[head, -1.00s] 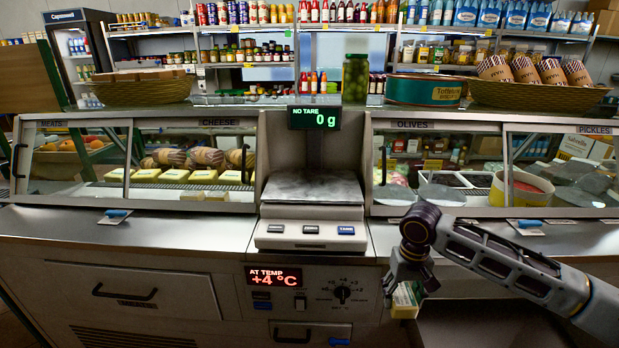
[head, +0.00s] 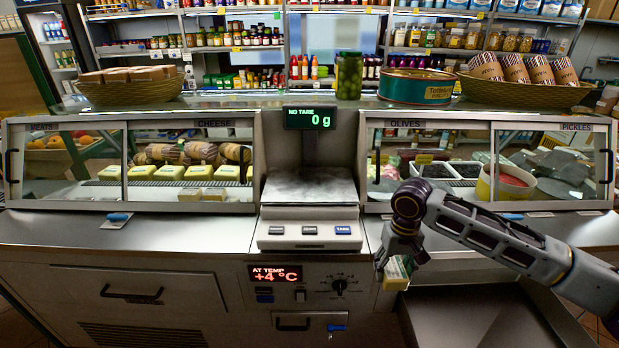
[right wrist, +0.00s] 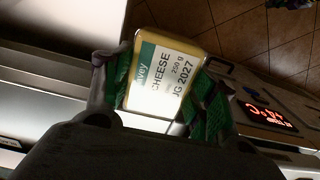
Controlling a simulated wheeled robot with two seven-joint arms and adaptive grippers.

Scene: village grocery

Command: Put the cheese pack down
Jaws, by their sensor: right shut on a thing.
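The cheese pack (right wrist: 165,75) is a yellow block with a white and green label reading CHEESE, clear in the right wrist view. My right gripper (right wrist: 165,95) is shut on it, with green finger pads on both sides. In the head view the cheese pack (head: 396,272) shows small below my right gripper (head: 392,262), in front of the counter's front edge, right of the temperature panel. The gripper hides part of the pack. My left gripper is not in view.
The scale (head: 310,190) stands empty at the middle, reading 0 g. Bare steel counter (head: 180,229) lies to its left. An open drawer or shelf (head: 480,312) is at the lower right. Glass cases with cheeses (head: 170,172) and olives stand behind.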

